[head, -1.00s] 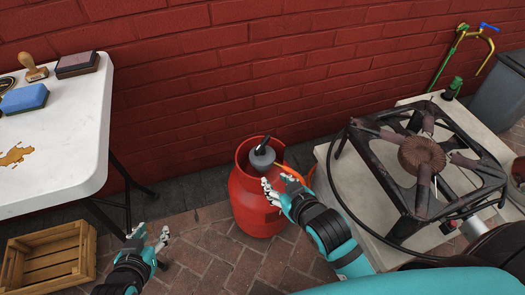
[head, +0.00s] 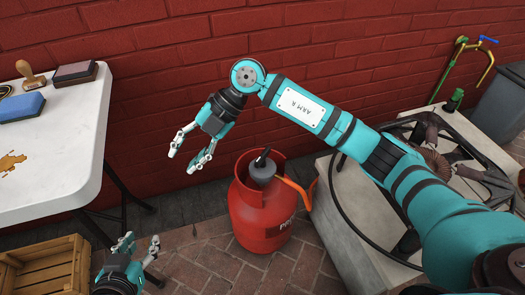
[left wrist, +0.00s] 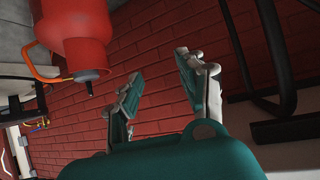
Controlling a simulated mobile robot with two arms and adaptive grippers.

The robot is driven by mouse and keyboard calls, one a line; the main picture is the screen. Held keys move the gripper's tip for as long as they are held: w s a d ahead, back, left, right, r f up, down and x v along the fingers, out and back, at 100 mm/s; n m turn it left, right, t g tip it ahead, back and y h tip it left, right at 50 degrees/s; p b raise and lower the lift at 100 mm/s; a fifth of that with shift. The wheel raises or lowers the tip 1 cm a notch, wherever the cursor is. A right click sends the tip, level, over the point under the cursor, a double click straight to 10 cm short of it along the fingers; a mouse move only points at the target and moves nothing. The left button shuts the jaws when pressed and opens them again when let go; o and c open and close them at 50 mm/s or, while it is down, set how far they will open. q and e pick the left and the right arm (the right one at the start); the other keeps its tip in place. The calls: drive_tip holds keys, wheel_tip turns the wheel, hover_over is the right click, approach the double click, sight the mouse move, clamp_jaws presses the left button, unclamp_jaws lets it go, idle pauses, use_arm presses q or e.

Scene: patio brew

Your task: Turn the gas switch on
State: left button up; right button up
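The red gas cylinder (head: 262,218) stands upright on the brick floor, between the table and the stove block. A grey regulator (head: 262,174) sits on top of it, with the black gas switch (head: 263,157) sticking up at a slant. In the left wrist view the cylinder (left wrist: 75,30) appears inverted at the upper left, with the black switch (left wrist: 89,88) at its end. My left gripper (head: 140,243) is open and empty, low and left of the cylinder; its spread fingers also show in the left wrist view (left wrist: 160,78). My right gripper (head: 184,154) is open and empty, above and left of the cylinder.
An orange hose (head: 296,188) runs from the regulator toward the stove block (head: 345,225). A white table (head: 60,165) holds a blue sponge (head: 22,106), a stamp and an ink pad. A wooden crate (head: 45,265) stands below. The red brick wall (head: 190,50) is close behind.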

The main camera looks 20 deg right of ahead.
drive_tip(key=w+d+r+m+t+h, duration=0.1)
drive_tip(key=w+d+m+h, duration=0.3)
drive_tip(key=d, duration=0.6)
drive_tip(key=w+d+r+m+t+h, duration=0.15)
drive_tip(key=w+d+h, duration=0.3)
drive_tip(key=d, duration=0.55)
drive_tip(key=b, duration=0.2)
hover_over(263, 154)
drive_tip(key=shift+n+g+h, duration=0.25)
drive_tip(key=shift+g+h, duration=0.1)
drive_tip(key=shift+g, duration=0.1)
wheel_tip(263, 154, down, 9)
drive_tip(key=shift+r, duration=0.1)
wheel_tip(263, 154, down, 7)
drive_tip(key=shift+f+b, duration=0.15)
drive_tip(key=shift+b, duration=1)
use_arm(q)
drive_tip(key=w+d+r+t+h, duration=0.1)
drive_tip(key=r+t+h, duration=0.1)
drive_tip(key=r+t, duration=0.3)
drive_tip(key=w+d+r+t+h, duration=0.1)
drive_tip(key=r+t, duration=0.5)
drive_tip(key=r, duration=0.6)
drive_tip(key=shift+w+d+r+m+t+h, duration=0.3)
drive_tip(key=shift+d+h, duration=0.2)
drive_tip(key=shift+d, duration=0.15)
use_arm(e)
drive_tip(key=shift+f, duration=0.3)
